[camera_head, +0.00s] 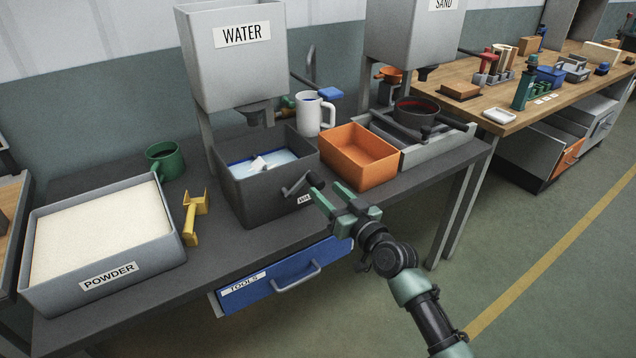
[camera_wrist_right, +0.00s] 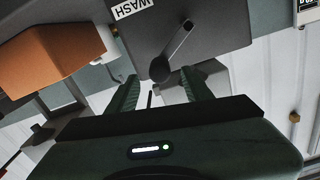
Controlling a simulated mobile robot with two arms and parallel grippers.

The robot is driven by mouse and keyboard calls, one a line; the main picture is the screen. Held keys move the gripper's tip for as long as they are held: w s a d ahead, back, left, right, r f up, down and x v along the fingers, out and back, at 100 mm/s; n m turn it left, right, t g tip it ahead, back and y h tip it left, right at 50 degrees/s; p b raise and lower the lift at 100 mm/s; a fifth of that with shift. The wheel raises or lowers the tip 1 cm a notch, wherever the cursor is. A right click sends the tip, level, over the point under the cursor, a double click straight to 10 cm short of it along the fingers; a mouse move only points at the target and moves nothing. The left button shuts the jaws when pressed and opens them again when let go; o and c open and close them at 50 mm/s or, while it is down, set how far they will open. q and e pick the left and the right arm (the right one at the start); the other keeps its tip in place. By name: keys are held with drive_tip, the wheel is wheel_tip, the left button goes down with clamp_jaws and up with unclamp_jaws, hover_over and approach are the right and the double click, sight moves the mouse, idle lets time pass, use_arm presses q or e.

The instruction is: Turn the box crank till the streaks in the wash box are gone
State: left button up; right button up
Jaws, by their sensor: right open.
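The dark grey wash box (camera_head: 262,203) stands on the bench under the water hopper, with pale bluish-white liquid (camera_head: 268,166) and a white piece in it. I cannot make out streaks at this size. The box crank (camera_head: 298,186) is on its front right side, its dark knob at the outer end. My right gripper (camera_head: 325,190) is open at the knob. In the right wrist view the crank (camera_wrist_right: 178,48) reaches from the wash box wall (camera_wrist_right: 205,25) toward my open fingers (camera_wrist_right: 165,88), its knob just ahead of and partly between the fingertips. My left gripper is not in view.
An orange bin (camera_head: 360,160) stands right of the wash box. A powder tray (camera_head: 100,235), yellow tool (camera_head: 193,220) and green mug (camera_head: 166,160) stand to the left. A white mug (camera_head: 309,113) stands behind. The blue tools drawer (camera_head: 285,278) sticks out below the bench front.

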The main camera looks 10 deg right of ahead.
sight(321, 186)
drive_tip(key=x, duration=0.5)
clamp_jaws()
idle(1.4)
